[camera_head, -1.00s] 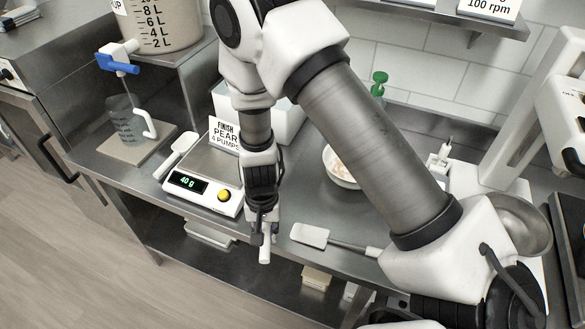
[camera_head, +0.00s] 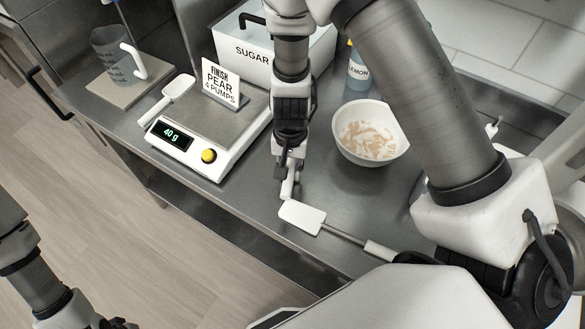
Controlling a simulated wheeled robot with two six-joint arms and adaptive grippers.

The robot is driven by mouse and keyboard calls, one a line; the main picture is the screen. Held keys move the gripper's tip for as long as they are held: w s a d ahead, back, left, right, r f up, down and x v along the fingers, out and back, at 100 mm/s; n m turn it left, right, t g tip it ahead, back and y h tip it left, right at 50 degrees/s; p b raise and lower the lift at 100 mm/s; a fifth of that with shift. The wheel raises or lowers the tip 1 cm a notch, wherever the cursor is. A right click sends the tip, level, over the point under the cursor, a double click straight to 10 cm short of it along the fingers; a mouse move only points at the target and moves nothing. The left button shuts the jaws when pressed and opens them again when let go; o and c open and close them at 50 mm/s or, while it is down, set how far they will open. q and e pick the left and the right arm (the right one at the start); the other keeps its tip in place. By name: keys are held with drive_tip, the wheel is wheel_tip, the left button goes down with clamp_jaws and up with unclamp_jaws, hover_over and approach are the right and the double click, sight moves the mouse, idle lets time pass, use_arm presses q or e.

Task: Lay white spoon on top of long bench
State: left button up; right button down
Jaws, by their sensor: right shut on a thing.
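My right gripper (camera_head: 288,160) points down over the front part of the steel long bench (camera_head: 352,207), between the scale and the bowl. It is shut on a slim white thing (camera_head: 288,188), which looks like the white spoon. Its lower end shows below the fingers, close to the bench top; the rest is hidden by the gripper. I cannot tell whether it touches the bench. My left gripper (camera_head: 118,323) is only partly in view at the bottom left, away from the bench, its fingers unclear.
A white spatula (camera_head: 302,216) lies just below the held thing. A scale (camera_head: 205,150) with a sign and a white scoop (camera_head: 168,97) are to the left. A bowl (camera_head: 368,150) stands right, a sugar bin (camera_head: 250,45) behind. Bare bench shows between bowl and spatula.

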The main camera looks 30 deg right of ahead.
sight(290, 166)
drive_tip(key=shift+f, duration=0.1)
drive_tip(key=c, duration=1)
unclamp_jaws()
wheel_tip(290, 166, up, 12)
drive_tip(key=shift+w+d+r, duration=0.2)
drive_tip(key=shift+w+d, duration=0.1)
drive_tip(key=shift+w, duration=0.15)
